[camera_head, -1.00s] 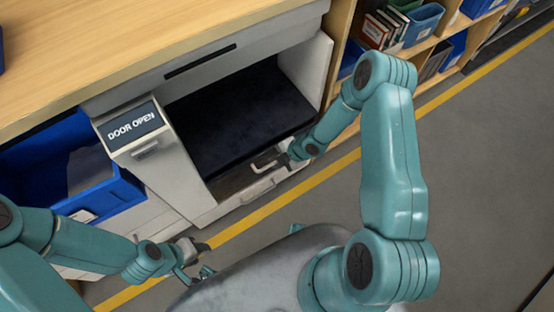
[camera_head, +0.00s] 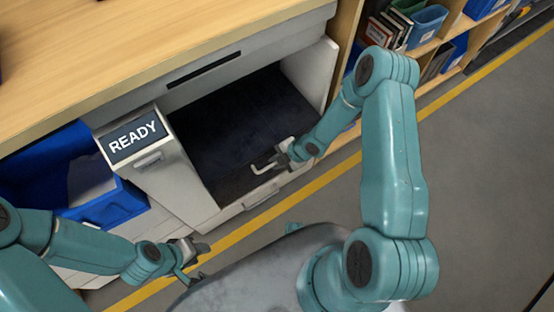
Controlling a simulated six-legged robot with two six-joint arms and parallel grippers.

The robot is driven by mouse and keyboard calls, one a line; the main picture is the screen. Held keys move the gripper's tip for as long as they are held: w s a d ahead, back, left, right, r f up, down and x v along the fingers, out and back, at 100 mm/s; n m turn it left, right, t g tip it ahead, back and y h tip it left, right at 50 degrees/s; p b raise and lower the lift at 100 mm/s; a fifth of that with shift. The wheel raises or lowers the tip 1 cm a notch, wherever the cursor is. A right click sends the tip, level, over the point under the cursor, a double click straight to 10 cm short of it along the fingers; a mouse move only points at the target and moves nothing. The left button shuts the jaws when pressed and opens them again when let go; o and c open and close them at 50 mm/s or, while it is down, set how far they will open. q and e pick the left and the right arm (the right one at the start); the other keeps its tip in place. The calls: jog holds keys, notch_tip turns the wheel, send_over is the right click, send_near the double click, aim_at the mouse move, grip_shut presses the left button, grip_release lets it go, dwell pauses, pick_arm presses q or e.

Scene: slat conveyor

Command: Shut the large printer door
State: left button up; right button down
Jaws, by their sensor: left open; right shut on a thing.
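The printer (camera_head: 187,190) is a pale grey cabinet built in under the wooden worktop. Its small display (camera_head: 135,138) reads "READY". The large printer door (camera_head: 235,120) appears as a dark panel across the front, between the pale side walls. It reaches down close to the lower front strip; I cannot tell whether a thin gap is left. My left gripper (camera_head: 203,247) is open and empty, below and in front of the printer.
A blue bin (camera_head: 118,203) stands left of the printer. A lower handle (camera_head: 262,197) is on the strip under the door. Shelves with books and a blue box (camera_head: 427,25) stand at the right. Grey floor (camera_head: 480,170) with a yellow line is open in front.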

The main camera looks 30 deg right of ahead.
jog(key=c, duration=1.4)
grip_release()
jog(key=shift+w+r, duration=0.1)
jog(key=shift+w, duration=0.15)
jog(key=shift+c, duration=0.2)
jog(key=shift+r, duration=0.1)
jog(key=shift+s+d+r, duration=0.1)
jog(key=shift+d+r, duration=0.1)
jog(key=shift+r, duration=0.1)
jog(key=p+v, duration=0.6)
jog(key=v, duration=0.9)
jog(key=shift+s, duration=0.35)
jog(key=shift+r, duration=0.1)
